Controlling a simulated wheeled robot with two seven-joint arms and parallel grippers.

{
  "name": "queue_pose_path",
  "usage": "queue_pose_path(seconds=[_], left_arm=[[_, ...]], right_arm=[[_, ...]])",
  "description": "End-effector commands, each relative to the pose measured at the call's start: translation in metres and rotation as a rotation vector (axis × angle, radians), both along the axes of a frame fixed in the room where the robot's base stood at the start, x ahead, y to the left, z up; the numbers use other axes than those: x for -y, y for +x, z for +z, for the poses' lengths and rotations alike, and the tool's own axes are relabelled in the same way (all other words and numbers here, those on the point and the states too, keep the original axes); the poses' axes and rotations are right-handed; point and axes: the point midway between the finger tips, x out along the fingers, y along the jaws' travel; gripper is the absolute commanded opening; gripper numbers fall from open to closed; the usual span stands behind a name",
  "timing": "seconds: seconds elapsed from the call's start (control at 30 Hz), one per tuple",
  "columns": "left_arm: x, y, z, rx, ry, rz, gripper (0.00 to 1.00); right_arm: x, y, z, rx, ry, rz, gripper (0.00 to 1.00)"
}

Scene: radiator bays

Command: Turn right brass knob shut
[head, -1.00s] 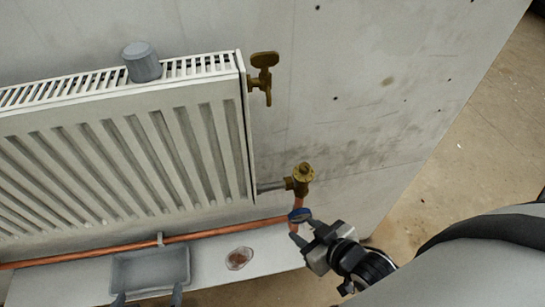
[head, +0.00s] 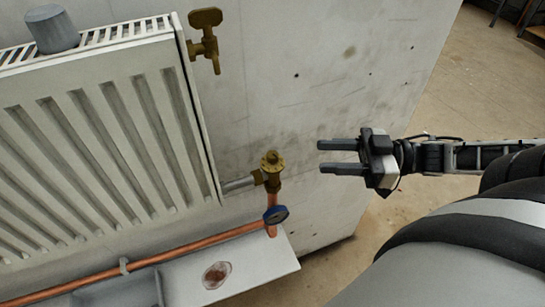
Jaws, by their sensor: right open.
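A brass valve (head: 267,178) with a round, knob-like top stands at the radiator's lower right corner, on a copper pipe. A second brass fitting (head: 205,45) with a flat paddle-shaped handle sits at the radiator's upper right corner. I cannot tell from the handles whether either one is open or shut. My right gripper (head: 321,157) is open and empty, its two dark fingers pointing left towards the lower valve. A clear gap lies between the fingertips and that valve. My left gripper is not in view.
The white radiator (head: 100,130) fills the left, with a grey cylinder (head: 52,28) on top. A blue-rimmed round part (head: 275,214) sits on the copper pipe below the valve. A white ledge (head: 255,268) carries a grey tray (head: 118,292) and a reddish-brown round patch (head: 216,275).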

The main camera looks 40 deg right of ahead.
Motion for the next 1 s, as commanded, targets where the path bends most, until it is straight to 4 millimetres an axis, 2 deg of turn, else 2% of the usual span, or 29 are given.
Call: queue_pose_path(seconds=[0.1, 0.4, 0.63, 1.0], left_arm=[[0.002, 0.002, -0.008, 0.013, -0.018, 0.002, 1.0], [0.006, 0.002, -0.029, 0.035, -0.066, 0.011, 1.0], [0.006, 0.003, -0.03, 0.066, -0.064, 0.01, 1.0], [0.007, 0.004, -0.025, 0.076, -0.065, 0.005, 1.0]], right_arm=[[-0.023, 0.016, -0.005, 0.004, 0.001, 0.005, 0.4], [-0.073, 0.053, -0.007, 0.004, -0.001, 0.005, 0.4], [-0.089, 0.065, -0.003, 0.002, -0.002, 0.001, 0.4], [-0.091, 0.067, -0.001, -0.001, -0.002, -0.002, 0.4]])
